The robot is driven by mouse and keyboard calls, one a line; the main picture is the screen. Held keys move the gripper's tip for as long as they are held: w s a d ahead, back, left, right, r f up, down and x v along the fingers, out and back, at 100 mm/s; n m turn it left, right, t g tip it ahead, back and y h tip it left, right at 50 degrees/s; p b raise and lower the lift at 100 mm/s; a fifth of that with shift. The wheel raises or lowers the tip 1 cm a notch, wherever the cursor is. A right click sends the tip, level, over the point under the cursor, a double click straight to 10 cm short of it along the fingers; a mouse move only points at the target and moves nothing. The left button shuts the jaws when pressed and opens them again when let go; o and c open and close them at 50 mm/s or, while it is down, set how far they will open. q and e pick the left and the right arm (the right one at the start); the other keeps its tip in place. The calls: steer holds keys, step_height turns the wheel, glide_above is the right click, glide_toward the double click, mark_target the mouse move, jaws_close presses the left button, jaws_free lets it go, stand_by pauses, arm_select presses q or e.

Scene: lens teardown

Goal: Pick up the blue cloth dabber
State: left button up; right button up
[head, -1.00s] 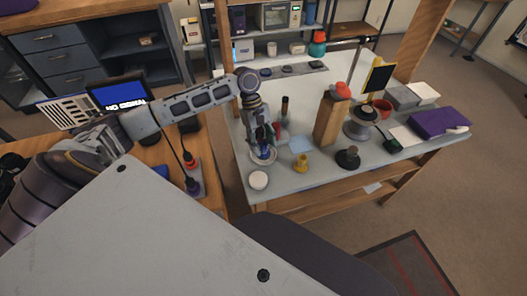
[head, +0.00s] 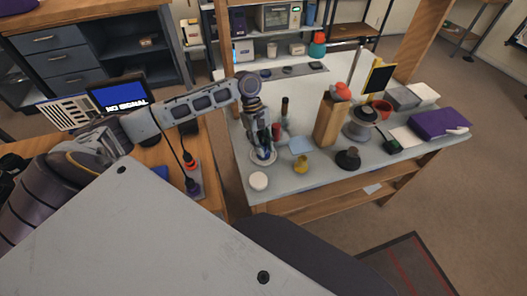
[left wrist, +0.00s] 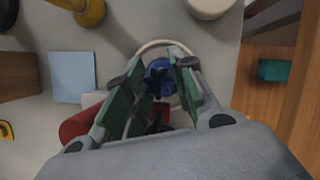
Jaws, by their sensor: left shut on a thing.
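The blue cloth dabber (left wrist: 158,76) shows between the green-padded fingers of my left gripper (left wrist: 156,88) in the left wrist view. The fingers are shut on it, with its lobed blue part showing near the fingertips. In the head view my left gripper (head: 264,150) points down at the near left part of the workbench, over a pale round dish (head: 256,160). The dish's rim (left wrist: 150,45) curves around the dabber in the left wrist view. I cannot tell whether the dabber touches the dish. My right gripper is not in view.
On the bench (head: 320,180), a white round jar (head: 258,181) stands in front of the dish. A light blue square (head: 300,146), a yellow piece (head: 301,165) and a dark knobbed piece (head: 348,158) lie to the right. A wooden block (head: 328,120) stands behind them.

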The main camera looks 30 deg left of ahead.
mark_target(263, 145)
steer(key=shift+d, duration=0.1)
arm_select(q)
steer(key=shift+r, duration=0.4)
step_height(263, 145, up, 8)
steer(key=shift+f+p, duration=0.1)
steer(key=shift+p, duration=0.65)
steer(key=shift+r, duration=0.75)
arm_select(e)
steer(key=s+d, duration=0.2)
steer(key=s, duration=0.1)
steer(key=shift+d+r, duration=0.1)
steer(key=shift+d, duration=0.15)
